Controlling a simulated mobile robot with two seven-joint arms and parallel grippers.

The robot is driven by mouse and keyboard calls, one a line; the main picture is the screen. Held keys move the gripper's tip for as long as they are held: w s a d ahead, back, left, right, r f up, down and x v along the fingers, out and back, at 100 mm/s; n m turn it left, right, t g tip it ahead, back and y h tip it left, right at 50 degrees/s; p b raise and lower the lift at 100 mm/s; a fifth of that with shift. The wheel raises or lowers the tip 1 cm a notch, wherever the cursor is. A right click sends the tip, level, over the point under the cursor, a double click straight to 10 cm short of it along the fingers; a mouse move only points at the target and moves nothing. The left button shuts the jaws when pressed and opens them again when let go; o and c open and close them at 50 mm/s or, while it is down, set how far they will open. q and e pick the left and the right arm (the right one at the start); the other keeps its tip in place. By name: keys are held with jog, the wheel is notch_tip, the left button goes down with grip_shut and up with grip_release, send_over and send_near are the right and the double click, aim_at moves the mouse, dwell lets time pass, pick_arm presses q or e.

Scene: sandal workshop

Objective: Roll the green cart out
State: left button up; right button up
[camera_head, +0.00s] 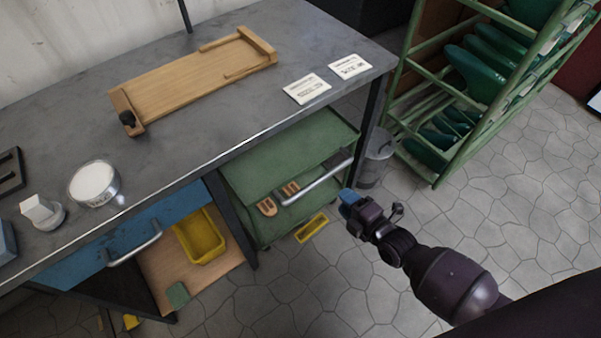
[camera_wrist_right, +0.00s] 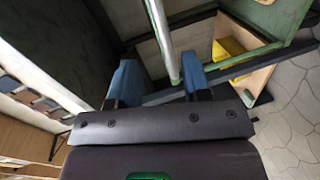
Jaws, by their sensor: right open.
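The green cart (camera_head: 285,150) stands under the right part of the workbench, its front end showing. Its metal bar handle (camera_head: 320,181) runs along the front edge; in the right wrist view a metal bar (camera_wrist_right: 160,35) reaches down between the two fingers. My right gripper (camera_head: 349,200) is just off the right end of the handle in the head view. Its blue fingers are apart in the right wrist view (camera_wrist_right: 160,78), with nothing clearly gripped. Whether they touch the bar I cannot tell. My left gripper is out of view.
The workbench (camera_head: 215,110) holds a wooden tray (camera_head: 190,75) and cards (camera_head: 307,88). A blue drawer (camera_head: 130,240) is left of the cart. A grey bin (camera_head: 375,160) and green rack (camera_head: 450,160) stand to its right. The stone floor (camera_head: 530,210) is open.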

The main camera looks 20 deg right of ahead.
aim_at(320, 180)
jog(key=shift+n, duration=0.5)
jog(key=b+x, duration=0.1)
jog(key=x, duration=0.2)
jog(key=b+x, duration=0.1)
jog(key=x, duration=0.3)
jog(key=b+x, duration=0.1)
jog(key=x, duration=0.3)
jog(key=shift+f, duration=0.35)
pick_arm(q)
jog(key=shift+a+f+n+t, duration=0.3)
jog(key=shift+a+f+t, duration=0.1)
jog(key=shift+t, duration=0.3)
pick_arm(e)
jog(key=shift+w+a+r, duration=0.1)
jog(key=shift+w+a, duration=0.1)
jog(key=shift+w, duration=0.55)
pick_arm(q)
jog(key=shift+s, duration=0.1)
pick_arm(e)
grip_shut()
